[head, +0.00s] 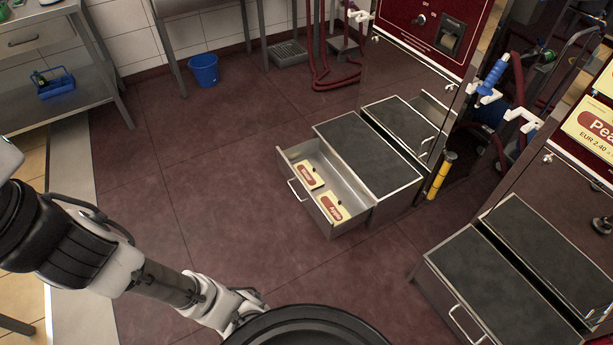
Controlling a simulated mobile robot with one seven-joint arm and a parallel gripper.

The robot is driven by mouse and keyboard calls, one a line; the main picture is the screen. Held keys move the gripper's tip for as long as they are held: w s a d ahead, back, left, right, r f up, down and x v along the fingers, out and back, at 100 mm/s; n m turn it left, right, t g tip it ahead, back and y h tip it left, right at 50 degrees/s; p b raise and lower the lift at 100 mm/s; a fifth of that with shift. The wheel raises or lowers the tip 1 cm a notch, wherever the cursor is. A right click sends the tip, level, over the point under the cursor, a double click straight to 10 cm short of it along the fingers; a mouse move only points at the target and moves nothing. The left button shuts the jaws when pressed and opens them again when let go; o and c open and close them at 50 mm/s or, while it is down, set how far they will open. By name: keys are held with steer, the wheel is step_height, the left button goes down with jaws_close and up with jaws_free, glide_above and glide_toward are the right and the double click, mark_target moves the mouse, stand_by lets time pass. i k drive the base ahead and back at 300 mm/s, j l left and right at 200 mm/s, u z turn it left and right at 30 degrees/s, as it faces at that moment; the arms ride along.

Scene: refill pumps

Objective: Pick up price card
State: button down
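Two cream price cards with red labels lie in an open metal drawer (283,160) low on the floor. One price card (309,177) is farther back, and the other price card (331,207) is nearer the front right.
The drawer sticks out from a dark-topped step (365,150) before a red pump cabinet (420,60). Another dark-topped step (500,290) stands at lower right. A blue bucket (203,70) and a steel table (70,95) are at the back left. The floor left of the drawer is clear.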

mark_target(308, 174)
steer(key=i+j+z, duration=0.15)
steer(key=i+j, duration=0.6)
steer(key=i, duration=0.3)
steer(key=i+j+z, duration=0.1)
steer(key=i+j, duration=0.8)
steer(key=i, duration=0.1)
